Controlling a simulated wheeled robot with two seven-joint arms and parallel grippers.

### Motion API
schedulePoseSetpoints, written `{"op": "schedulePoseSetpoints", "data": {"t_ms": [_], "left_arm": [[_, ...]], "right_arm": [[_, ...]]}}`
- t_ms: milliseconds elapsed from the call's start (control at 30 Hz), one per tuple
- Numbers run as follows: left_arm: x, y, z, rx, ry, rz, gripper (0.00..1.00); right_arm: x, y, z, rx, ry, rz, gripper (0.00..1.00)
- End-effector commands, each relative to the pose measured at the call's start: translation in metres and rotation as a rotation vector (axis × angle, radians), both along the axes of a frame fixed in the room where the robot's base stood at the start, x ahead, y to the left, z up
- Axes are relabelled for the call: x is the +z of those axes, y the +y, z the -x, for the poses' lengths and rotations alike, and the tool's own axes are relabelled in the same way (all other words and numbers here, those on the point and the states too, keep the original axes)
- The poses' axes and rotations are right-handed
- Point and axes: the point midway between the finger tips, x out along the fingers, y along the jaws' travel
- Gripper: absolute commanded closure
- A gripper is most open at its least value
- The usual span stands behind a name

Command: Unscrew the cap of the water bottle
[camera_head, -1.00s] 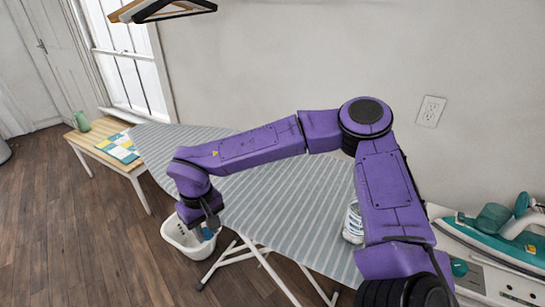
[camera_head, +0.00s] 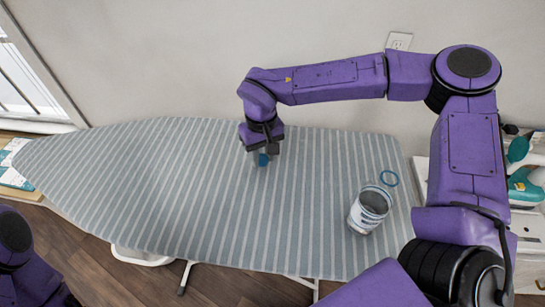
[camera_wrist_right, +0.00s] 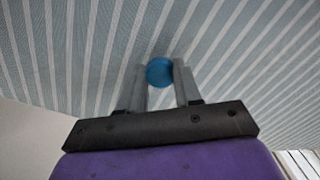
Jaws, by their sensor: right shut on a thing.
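My right gripper (camera_head: 262,151) is above the middle of the striped ironing board. In the right wrist view, its fingers (camera_wrist_right: 160,80) are shut on a round blue cap (camera_wrist_right: 160,71). A small part of the blue cap (camera_head: 262,160) also shows below the fingers in the head view. I cannot tell whether a bottle body is under the cap. No separate water bottle is clear in view. My left arm shows only at the lower left corner of the head view; its gripper is out of frame.
The ironing board (camera_head: 180,210) is mostly bare. A teal iron (camera_head: 522,185) is at the far right. A wall with an outlet (camera_head: 399,41) stands behind.

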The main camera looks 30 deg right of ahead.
Motion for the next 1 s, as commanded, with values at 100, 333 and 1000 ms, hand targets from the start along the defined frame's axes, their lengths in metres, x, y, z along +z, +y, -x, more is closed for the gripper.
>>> {"op": "schedulePoseSetpoints", "data": {"t_ms": [100, 333, 1000], "left_arm": [[-0.002, 0.000, 0.001, 0.000, 0.001, 0.000, 0.00], [-0.008, 0.000, 0.001, 0.001, 0.003, 0.000, 0.00], [0.000, 0.000, 0.001, 0.000, 0.001, 0.000, 0.00]], "right_arm": [[0.025, 0.011, 0.018, -0.057, -0.007, -0.013, 1.00], [0.089, 0.031, 0.108, -0.316, 0.002, -0.017, 1.00], [0.044, 0.063, 0.070, -0.504, 0.014, 0.030, 1.00]]}}
